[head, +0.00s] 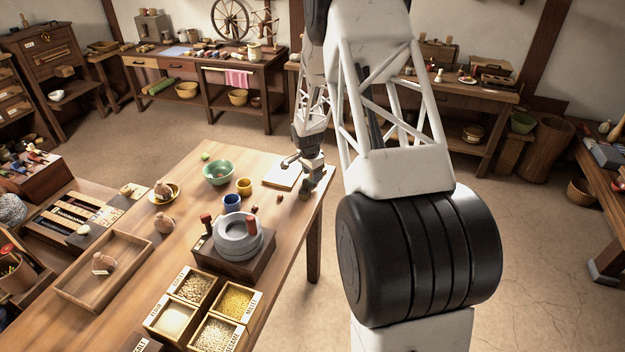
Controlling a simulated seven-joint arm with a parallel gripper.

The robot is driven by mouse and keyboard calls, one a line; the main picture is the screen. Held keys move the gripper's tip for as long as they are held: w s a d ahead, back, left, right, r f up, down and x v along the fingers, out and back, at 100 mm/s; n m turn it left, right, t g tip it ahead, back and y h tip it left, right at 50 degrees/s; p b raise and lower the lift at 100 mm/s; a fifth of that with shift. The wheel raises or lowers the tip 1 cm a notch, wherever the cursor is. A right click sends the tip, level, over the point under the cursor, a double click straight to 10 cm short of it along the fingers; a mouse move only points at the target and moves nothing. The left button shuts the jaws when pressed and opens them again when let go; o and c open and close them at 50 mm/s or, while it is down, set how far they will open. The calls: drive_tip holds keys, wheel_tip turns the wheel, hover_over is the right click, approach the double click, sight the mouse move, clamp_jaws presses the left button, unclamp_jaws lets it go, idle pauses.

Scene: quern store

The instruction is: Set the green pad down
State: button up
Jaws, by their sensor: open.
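A small green round thing (206,156) lies at the far left corner of the wooden table (190,190); it is too small to tell surely that it is the green pad. My gripper (299,176) is open at the table's far right edge, low beside a pale flat board or book (282,175). The green thing is well to its left, apart from it. No green pad shows between the jaws, though they are small and partly dark here.
A stone quern (238,238) on a dark base and grain boxes (204,310) are nearer. A wooden tray (75,291) lies left. Bare tabletop shows around the bowl.

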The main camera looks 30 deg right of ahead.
drive_tip(key=shift+c, duration=0.5)
clamp_jaws()
drive_tip(key=shift+r, duration=5)
